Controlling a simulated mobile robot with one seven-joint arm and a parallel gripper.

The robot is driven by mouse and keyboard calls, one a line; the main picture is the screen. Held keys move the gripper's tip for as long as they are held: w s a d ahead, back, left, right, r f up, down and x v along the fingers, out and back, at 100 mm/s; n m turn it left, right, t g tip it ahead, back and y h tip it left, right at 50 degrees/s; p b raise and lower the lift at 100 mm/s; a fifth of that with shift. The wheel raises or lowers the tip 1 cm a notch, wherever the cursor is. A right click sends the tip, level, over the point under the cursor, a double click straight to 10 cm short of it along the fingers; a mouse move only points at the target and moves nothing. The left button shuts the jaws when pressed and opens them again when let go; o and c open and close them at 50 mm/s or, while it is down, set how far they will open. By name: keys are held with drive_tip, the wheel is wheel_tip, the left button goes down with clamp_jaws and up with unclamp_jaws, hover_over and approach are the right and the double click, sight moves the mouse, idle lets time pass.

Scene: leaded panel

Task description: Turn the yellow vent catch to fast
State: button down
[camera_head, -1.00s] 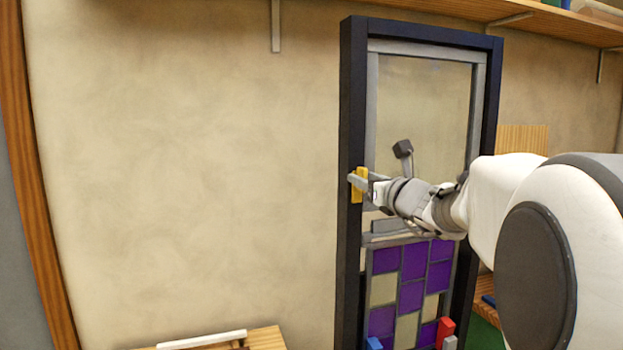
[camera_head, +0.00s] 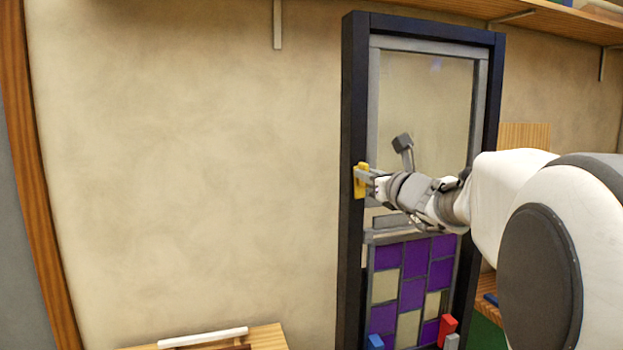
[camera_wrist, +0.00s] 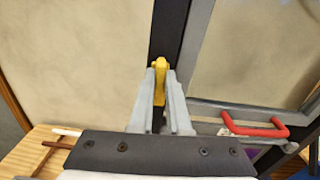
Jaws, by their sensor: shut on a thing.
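The yellow vent catch (camera_head: 360,181) is on the left upright of the dark frame (camera_head: 354,90). In the head view it looks roughly upright. My gripper (camera_head: 369,177) reaches it from the right, with its fingers at the catch. In the wrist view the yellow catch (camera_wrist: 160,68) stands between the tips of my two fingers (camera_wrist: 160,80), which are shut on it. The fingers hide part of the catch, and no marking for its fast position is visible.
A leaded panel (camera_head: 413,290) with purple and clear panes fills the frame's lower part. A red handle (camera_wrist: 255,128) is at the right in the wrist view. A wooden surface (camera_head: 268,338) bears a white bar (camera_head: 203,338) at lower left. Bare wall lies left of the frame.

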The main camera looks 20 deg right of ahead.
drive_tip(key=shift+a+f+n+b, duration=0.15)
drive_tip(key=shift+n+b, duration=4.15)
drive_tip(key=shift+b, duration=0.25)
drive_tip(key=shift+a+f+n+b, duration=0.1)
drive_tip(key=shift+n+b, duration=4.2)
drive_tip(key=shift+b, duration=0.25)
drive_tip(key=c, duration=0.9)
unclamp_jaws()
drive_tip(key=shift+s, duration=0.15)
